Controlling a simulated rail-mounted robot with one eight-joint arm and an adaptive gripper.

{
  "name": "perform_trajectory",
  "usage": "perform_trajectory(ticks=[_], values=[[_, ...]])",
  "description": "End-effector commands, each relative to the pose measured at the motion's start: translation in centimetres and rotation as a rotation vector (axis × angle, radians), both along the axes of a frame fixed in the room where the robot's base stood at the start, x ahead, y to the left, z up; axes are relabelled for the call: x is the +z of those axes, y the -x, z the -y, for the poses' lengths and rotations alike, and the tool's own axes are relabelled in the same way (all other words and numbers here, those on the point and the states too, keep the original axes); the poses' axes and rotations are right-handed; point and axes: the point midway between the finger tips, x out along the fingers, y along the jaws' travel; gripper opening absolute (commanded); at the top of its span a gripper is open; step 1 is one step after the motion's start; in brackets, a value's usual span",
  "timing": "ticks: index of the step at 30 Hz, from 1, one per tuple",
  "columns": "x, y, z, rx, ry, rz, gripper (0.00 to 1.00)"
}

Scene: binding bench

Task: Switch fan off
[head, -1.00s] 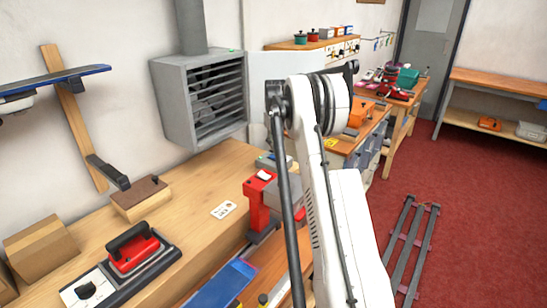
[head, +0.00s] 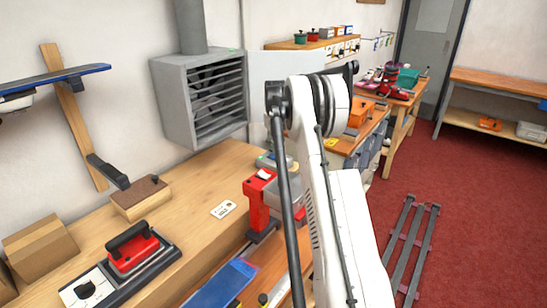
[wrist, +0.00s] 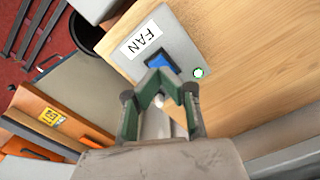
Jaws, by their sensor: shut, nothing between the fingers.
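The fan unit (head: 205,100) is a grey louvred box on the wall in the head view, with a duct above it. In the wrist view a grey switch plate (wrist: 183,42) carries a white FAN label (wrist: 145,39), a blue rocker switch (wrist: 160,64) and a small lit green lamp (wrist: 199,72). My gripper (wrist: 158,78) is shut and empty, its fingertips over the lower edge of the blue switch. I cannot tell whether they touch it. In the head view the gripper is not clearly visible past my arm.
A white card (head: 223,209) lies flat. A dark bin (wrist: 88,35) shows in the wrist view.

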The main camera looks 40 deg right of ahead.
Motion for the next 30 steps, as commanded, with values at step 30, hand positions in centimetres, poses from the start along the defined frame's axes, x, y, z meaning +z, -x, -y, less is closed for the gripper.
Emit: perform_trajectory(ticks=[30], values=[[-1.3, 0.0, 0.0, 0.0, 0.0, 0.0, 0.0]])
